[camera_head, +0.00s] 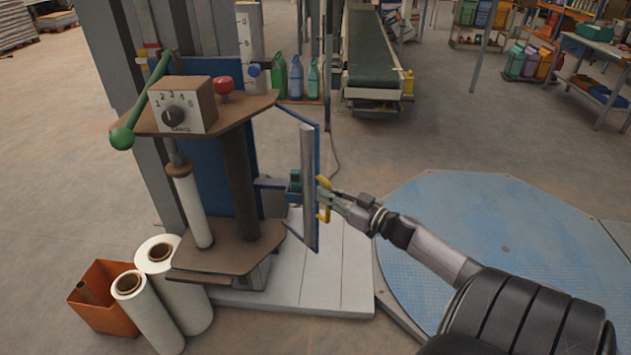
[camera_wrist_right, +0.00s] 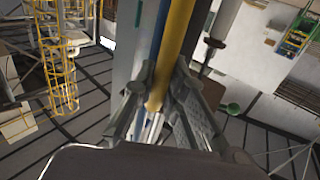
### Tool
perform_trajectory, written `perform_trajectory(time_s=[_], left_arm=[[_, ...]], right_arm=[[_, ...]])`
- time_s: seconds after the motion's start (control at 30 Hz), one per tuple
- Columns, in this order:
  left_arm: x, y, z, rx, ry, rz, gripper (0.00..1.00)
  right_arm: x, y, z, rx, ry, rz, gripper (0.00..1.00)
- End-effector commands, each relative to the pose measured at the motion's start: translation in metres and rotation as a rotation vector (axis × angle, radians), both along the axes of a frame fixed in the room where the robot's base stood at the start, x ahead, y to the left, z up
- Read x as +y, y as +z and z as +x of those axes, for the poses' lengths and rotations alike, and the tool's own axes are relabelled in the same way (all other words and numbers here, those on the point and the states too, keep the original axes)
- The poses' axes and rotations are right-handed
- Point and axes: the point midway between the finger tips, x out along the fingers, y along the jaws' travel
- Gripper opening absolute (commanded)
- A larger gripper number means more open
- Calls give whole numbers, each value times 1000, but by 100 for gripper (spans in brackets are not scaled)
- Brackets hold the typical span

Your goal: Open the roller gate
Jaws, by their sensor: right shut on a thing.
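The roller gate is a blue frame (camera_head: 317,165) with an upright grey roller (camera_head: 307,185), on the right side of the sack filler (camera_head: 215,175). It stands out from the machine, with a gap between it and the dark column. A yellow handle (camera_head: 323,212) is on the gate's right side. My right gripper (camera_head: 327,198) is shut on this handle, coming from the right. In the right wrist view the yellow bar (camera_wrist_right: 178,45) runs between the fingers of the gripper (camera_wrist_right: 163,100). My left gripper is not in view.
A blue round turntable (camera_head: 500,235) lies on the floor at right. White rolls (camera_head: 150,315) and an orange bin (camera_head: 105,315) stand at lower left. A green-knobbed lever (camera_head: 122,138) and a dial box (camera_head: 182,105) top the machine. A conveyor (camera_head: 370,55) stands behind.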

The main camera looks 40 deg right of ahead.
Motion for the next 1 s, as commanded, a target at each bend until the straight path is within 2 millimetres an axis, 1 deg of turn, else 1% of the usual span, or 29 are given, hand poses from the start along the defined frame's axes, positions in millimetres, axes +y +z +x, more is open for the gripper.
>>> perform_trajectory(time_s=[0.03,0.1,0.3,0.5,0.9,0.93,1.0], left_arm=[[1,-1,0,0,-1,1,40],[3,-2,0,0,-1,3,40],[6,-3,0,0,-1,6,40],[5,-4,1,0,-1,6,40],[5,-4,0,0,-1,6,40],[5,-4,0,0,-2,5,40],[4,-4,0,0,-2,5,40]], right_arm=[[-9,-1,0,2,-5,-1,0],[-18,-1,0,2,-5,-2,0],[-35,-1,1,1,-6,0,0],[-43,-1,2,2,-6,2,0],[-44,-2,2,3,-7,2,0],[-43,-2,2,3,-7,2,13],[-43,-2,2,3,-7,2,17]])
